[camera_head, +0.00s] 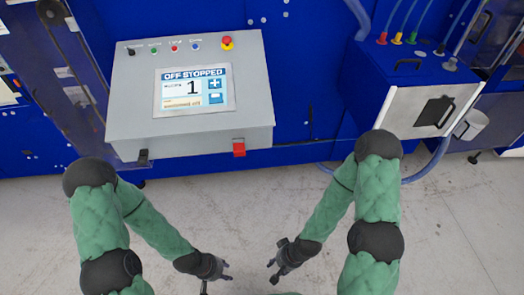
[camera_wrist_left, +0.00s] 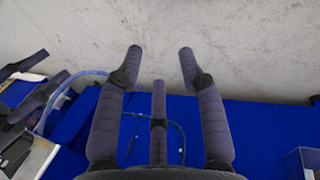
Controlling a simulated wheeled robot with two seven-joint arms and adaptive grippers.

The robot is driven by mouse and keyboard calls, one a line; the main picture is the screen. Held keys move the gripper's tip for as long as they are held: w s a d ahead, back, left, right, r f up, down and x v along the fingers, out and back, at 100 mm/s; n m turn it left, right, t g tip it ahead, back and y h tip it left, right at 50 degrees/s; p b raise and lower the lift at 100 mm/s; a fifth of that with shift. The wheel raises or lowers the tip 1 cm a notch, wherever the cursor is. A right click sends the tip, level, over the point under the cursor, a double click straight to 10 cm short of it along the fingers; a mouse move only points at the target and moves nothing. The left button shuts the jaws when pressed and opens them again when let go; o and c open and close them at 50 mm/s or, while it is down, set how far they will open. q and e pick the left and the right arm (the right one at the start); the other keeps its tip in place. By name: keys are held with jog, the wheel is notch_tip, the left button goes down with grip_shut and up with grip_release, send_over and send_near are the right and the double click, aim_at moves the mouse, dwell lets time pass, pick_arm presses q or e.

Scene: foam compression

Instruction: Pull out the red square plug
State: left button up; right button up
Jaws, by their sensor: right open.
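The red square plug (camera_head: 239,149) sits at the lower front edge of the grey control box (camera_head: 190,128), right of a black square plug (camera_head: 143,157). My left gripper (camera_head: 226,270) is below the box over the floor, well apart from the plug. In the left wrist view its fingers (camera_wrist_left: 160,62) are spread open with nothing between them. My right gripper (camera_head: 274,270) is open and empty, also low over the floor, facing the left one. Dark fingers at the left of the left wrist view look like my right gripper (camera_wrist_left: 40,88).
The control box has a screen (camera_head: 195,91) reading "OFF STOPPED" and a red emergency knob (camera_head: 227,43). A blue and white unit (camera_head: 415,108) with coloured cable plugs and a blue hose (camera_head: 428,160) stands at the right. The floor (camera_head: 250,205) between my arms is clear.

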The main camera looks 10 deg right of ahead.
pick_arm(q)
jog(key=shift+d, duration=0.15)
pick_arm(e)
jog(key=shift+d, duration=0.2)
pick_arm(q)
jog(key=shift+o, duration=0.3)
jog(key=o, duration=0.5)
jog(key=shift+w, duration=0.1)
jog(key=shift+c, duration=0.2)
jog(key=shift+o, duration=0.2)
jog(key=w+d+r+m+t+y+b, duration=0.1)
jog(key=w+m+t, duration=0.3)
jog(key=w, duration=0.7)
jog(key=shift+w+d+m+b, duration=0.2)
jog(key=shift+m+b, duration=0.35)
jog(key=shift+m, duration=0.25)
jog(key=w+d+r+m+t+y+b, duration=0.25)
jog(key=w+d+r+m+t, duration=0.25)
jog(key=w+r+m+t, duration=0.65)
jog(key=w+d+r+m+t+b, duration=0.1)
jog(key=r, duration=0.4)
jog(key=w+d+r+m+t+b, duration=0.1)
jog(key=w+d+r+m, duration=0.1)
jog(key=r, duration=0.3)
jog(key=shift+w+d+r, duration=0.2)
jog(key=shift+w+r, duration=0.1)
jog(key=shift+r, duration=0.05)
pick_arm(e)
notch_tip(320, 180, down, 7)
